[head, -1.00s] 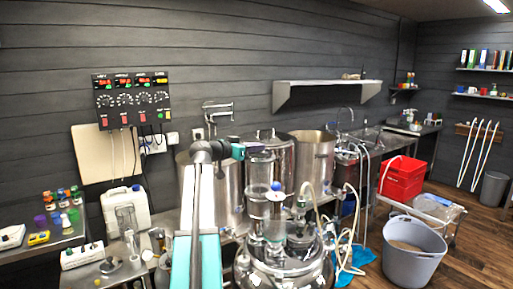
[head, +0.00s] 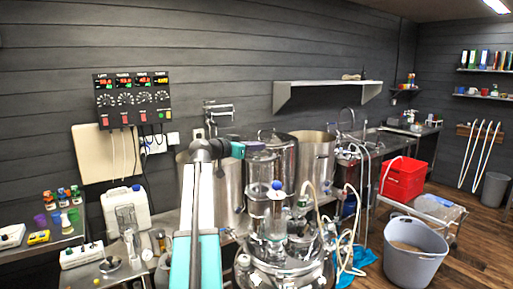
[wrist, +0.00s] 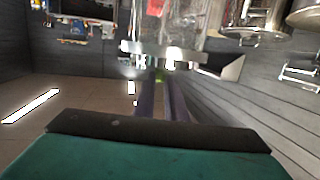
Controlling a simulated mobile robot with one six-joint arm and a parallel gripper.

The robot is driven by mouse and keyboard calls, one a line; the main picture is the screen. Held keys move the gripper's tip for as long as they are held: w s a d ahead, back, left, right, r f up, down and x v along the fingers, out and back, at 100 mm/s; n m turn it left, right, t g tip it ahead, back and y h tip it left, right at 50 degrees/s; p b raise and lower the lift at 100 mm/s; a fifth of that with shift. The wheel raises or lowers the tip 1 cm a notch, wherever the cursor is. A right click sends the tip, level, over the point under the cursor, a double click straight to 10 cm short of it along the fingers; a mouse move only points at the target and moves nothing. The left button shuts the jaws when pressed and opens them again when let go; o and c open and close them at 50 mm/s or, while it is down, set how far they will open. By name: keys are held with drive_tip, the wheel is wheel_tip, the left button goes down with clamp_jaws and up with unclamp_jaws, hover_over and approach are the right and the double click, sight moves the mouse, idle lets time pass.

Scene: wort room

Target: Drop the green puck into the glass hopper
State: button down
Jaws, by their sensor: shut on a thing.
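My gripper (wrist: 160,88) shows in the wrist view as two long dark fingers, close together. A small blurred green patch between their tips looks like the green puck (wrist: 160,77), mostly hidden. In the head view my gripper (head: 257,148) points right from the teal wrist, near the top of a clear glass vessel that looks like the glass hopper (head: 262,172). The puck cannot be made out there. In the wrist view a pale flanged glass or metal part (wrist: 165,52) lies just beyond the fingertips. I cannot tell whether the puck is over the opening.
A steel vessel (head: 285,272) with hoses stands below the glass. Tall steel pots (head: 313,155) stand behind. A wall shelf (head: 325,88) and control panel (head: 132,100) are above the bench. A grey tub (head: 413,255) and red crate (head: 402,180) are at right.

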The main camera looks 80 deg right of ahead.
drive_tip(key=c, duration=1.7)
unclamp_jaws()
drive_tip(key=shift+a, duration=0.1)
drive_tip(key=b+v, duration=0.5)
drive_tip(key=v, duration=0.8)
drive_tip(key=shift+w+a, duration=0.2)
drive_tip(key=shift+a, duration=0.05)
